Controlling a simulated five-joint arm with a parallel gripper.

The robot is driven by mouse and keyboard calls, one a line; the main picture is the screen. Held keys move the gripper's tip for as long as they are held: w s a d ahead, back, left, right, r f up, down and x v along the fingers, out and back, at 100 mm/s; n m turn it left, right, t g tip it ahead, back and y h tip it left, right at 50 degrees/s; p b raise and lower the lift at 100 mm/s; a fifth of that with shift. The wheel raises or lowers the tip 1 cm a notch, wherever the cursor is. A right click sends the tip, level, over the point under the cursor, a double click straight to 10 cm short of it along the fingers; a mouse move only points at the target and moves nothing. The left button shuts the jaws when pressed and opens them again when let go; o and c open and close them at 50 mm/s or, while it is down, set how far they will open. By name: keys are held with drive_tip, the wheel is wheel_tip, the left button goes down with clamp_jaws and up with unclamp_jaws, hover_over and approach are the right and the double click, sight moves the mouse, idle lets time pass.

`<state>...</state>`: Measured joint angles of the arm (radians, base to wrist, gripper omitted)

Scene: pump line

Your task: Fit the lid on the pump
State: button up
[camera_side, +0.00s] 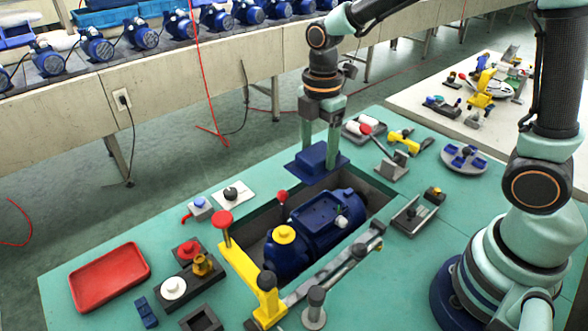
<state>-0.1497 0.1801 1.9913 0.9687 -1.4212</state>
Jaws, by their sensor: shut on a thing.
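The blue pump (287,251) lies in a recess in the green table, with a yellow round cap on its left part. Its top has an open rectangular box (321,211) with a raised rim. My gripper (320,152) points down and is shut on the blue lid (312,164), a flat plate with a raised middle. The lid is behind the pump's box in the picture, near the recess's far edge. I cannot tell whether the lid touches the table.
A yellow clamp (250,278) with a red knob stands at the recess's front left. A grey bar (335,262) runs along its right side. A red tray (109,277) lies at left. Several small fixtures stand around the recess. A grey bracket (391,163) is right of the lid.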

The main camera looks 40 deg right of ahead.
sight(324, 172)
drive_tip(key=shift+s+f, duration=0.25)
drive_tip(key=shift+s, duration=0.25)
drive_tip(key=shift+s+f, duration=0.2)
drive_tip(key=shift+s, duration=0.25)
wheel_tip(324, 172, down, 6)
drive_tip(key=shift+f, duration=0.2)
drive_tip(key=shift+f, duration=1.8)
idle(1.5)
drive_tip(key=o, duration=1.4)
drive_tip(key=shift+r, duration=3)
wheel_tip(324, 172, up, 12)
drive_tip(key=shift+r, duration=0.1)
